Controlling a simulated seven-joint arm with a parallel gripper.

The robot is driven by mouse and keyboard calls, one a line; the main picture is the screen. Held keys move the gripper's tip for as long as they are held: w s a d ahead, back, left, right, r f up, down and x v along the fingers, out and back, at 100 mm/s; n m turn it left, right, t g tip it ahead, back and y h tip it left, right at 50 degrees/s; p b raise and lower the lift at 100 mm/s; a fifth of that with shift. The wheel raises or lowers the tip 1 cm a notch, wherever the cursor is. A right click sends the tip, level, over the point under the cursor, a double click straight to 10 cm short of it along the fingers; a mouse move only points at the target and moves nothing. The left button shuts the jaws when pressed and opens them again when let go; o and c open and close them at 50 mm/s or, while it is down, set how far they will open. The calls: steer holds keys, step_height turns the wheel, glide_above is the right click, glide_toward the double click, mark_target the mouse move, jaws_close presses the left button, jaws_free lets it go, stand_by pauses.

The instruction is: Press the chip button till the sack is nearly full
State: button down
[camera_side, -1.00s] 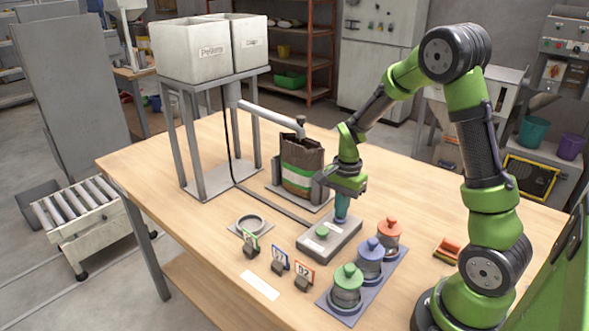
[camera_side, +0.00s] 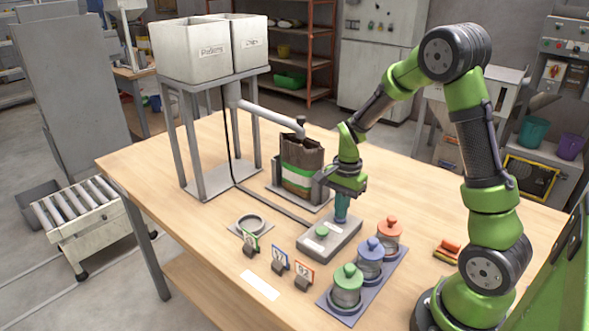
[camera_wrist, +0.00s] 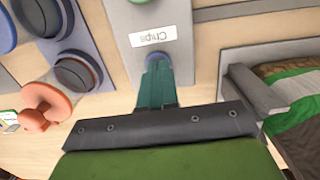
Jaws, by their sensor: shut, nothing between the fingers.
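The button box (camera_side: 330,238) lies on the table with a green button (camera_side: 322,231) at its left end. In the wrist view a white "Chips" label (camera_wrist: 153,39) sits beside a blue-purple chip button (camera_wrist: 149,57), mostly covered by my fingers. My gripper (camera_side: 341,219) is shut and empty, pointing down onto that button; its fingertips appear to touch it. The brown sack (camera_side: 301,160) with a green and white band stands upright behind the box, under the spout (camera_side: 300,127). It also shows in the wrist view (camera_wrist: 300,98). Its fill level is hidden.
Two labelled hoppers (camera_side: 190,52) stand on a frame at the back left. Green, blue and red lidded jars stand on a tray (camera_side: 345,310) right of the box. The right table area is mostly clear.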

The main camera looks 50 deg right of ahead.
step_height(320, 180, up, 14)
steer(key=d, duration=0.1)
stand_by(0.4)
steer(key=shift+w, duration=0.1)
steer(key=s+a+r+n+t, duration=0.3)
steer(key=s+a+n, duration=0.2)
steer(key=a+n, duration=0.2)
steer(key=s+a+r+n+t+y, duration=0.1)
steer(key=s+a+r+n+t, duration=0.2)
steer(key=a+n, duration=0.4)
steer(key=s+a+t, duration=0.1)
steer(key=s, duration=0.1)
steer(key=shift+s+a+r, duration=0.15)
steer(key=shift+s+a, duration=0.25)
